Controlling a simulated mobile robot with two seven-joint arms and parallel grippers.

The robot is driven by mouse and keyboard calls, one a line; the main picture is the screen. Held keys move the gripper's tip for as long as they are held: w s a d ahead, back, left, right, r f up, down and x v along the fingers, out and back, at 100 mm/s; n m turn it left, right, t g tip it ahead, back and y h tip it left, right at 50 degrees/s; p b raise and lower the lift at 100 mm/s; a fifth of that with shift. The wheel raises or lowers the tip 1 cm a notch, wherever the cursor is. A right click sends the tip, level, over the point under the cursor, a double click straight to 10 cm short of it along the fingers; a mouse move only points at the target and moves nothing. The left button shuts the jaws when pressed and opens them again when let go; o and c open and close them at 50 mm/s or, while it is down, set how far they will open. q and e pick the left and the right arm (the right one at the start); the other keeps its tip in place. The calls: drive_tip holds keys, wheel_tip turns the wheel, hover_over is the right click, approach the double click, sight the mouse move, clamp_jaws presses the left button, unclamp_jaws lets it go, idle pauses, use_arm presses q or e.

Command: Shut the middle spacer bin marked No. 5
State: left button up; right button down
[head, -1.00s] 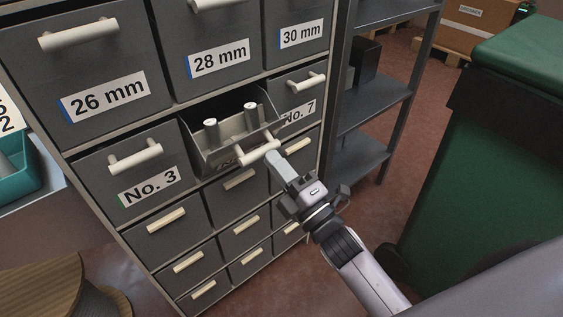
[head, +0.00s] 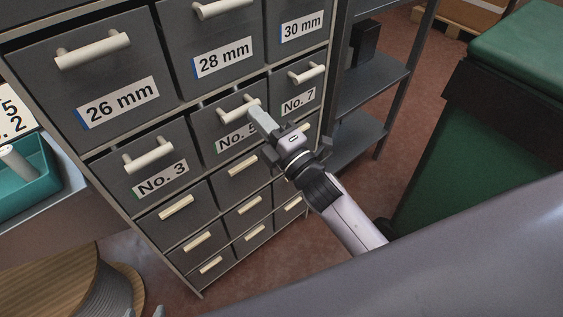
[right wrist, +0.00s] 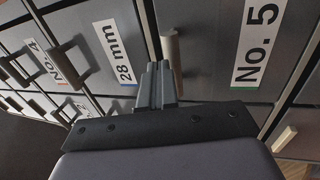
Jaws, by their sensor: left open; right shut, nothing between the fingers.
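The grey No. 5 bin (head: 205,127) is in the middle column of the cabinet, between the No. 3 and No. 7 bins. Its front looks about level with theirs, and its inside is hidden. Its pale handle (head: 237,110) also shows in the right wrist view (right wrist: 172,55). My right gripper (head: 255,109) is shut and empty, its fingertips at the right end of that handle; I cannot tell whether they touch. The fingers cover part of the No. 5 label. In the right wrist view the fingers (right wrist: 157,84) are together beside the handle.
The No. 3 bin (head: 122,178) and No. 7 bin (head: 285,88) flank it. Larger 26, 28 and 30 mm bins sit above, smaller drawers below. A metal shelf (head: 375,82) and green container (head: 450,150) stand right. A wooden spool (head: 50,280) and teal box (head: 35,185) are left.

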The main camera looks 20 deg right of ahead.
use_arm(q)
drive_tip(key=shift+w+a+r, duration=0.15)
drive_tip(key=shift+w+r, duration=0.1)
drive_tip(key=shift+w, duration=0.05)
use_arm(e)
drive_tip(key=shift+w+a+r, duration=0.25)
drive_tip(key=shift+w+r, duration=0.2)
drive_tip(key=shift+w, duration=0.25)
use_arm(q)
drive_tip(key=shift+s+r, duration=0.1)
drive_tip(key=shift+s, duration=0.05)
